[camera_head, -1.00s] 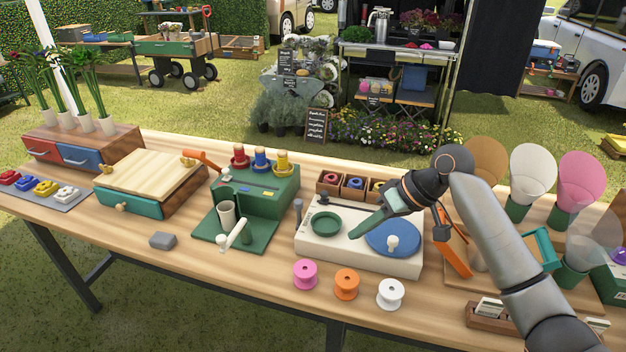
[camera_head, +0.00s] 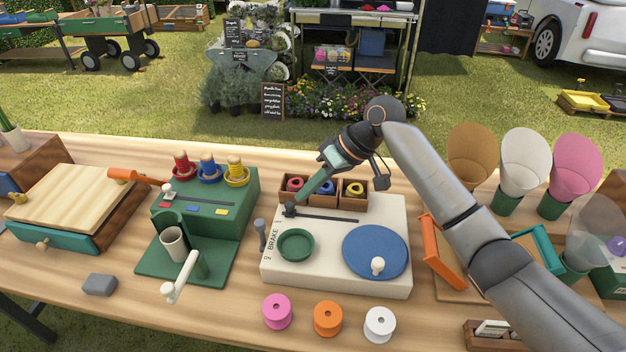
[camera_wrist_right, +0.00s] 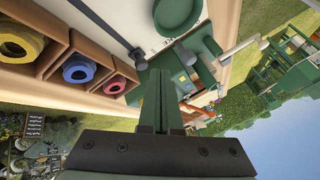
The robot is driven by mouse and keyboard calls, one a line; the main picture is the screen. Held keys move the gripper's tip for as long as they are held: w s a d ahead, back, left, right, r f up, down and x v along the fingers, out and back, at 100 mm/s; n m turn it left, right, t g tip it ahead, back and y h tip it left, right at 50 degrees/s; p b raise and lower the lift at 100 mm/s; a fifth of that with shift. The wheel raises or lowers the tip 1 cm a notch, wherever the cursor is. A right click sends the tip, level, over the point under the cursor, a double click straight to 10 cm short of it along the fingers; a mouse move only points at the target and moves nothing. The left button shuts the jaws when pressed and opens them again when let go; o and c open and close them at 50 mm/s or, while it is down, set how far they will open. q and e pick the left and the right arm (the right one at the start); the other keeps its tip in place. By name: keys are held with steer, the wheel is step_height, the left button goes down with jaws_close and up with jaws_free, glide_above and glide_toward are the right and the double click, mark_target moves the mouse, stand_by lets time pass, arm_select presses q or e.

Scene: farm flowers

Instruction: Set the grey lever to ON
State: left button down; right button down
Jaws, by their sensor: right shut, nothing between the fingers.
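The grey lever (camera_head: 262,233) stands upright at the left edge of the white box (camera_head: 330,270), beside the word BRAKE. A dark slider knob (camera_head: 290,209) sits at the left end of a dark slot on the box top. My right gripper (camera_head: 300,199) is shut and empty, its green fingers pointing down-left close to the slider knob, to the right of the grey lever. In the right wrist view the shut fingers (camera_wrist_right: 160,78) are near the slider knob (camera_wrist_right: 137,55); I cannot tell if they touch. My left gripper is out of view.
A green dish (camera_head: 296,245) and blue disc (camera_head: 375,251) lie on the box. Small wooden bins with coloured rings (camera_head: 323,192) stand behind it. A green crank machine (camera_head: 200,225) is at its left. Spools (camera_head: 328,319) stand in front.

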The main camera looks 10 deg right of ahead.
mark_target(263, 236)
steer(key=x, duration=0.5)
steer(key=shift+s+a+f, duration=0.1)
steer(key=shift+s+a, duration=0.05)
steer(key=shift+a, duration=0.2)
steer(key=shift+s+a, duration=0.25)
steer(key=shift+a, duration=0.25)
steer(key=shift+s+a, duration=0.25)
steer(key=shift+a, duration=0.25)
steer(key=shift+s+a+f+p, duration=0.1)
steer(key=shift+s+a+p, duration=0.2)
steer(key=shift+a, duration=0.15)
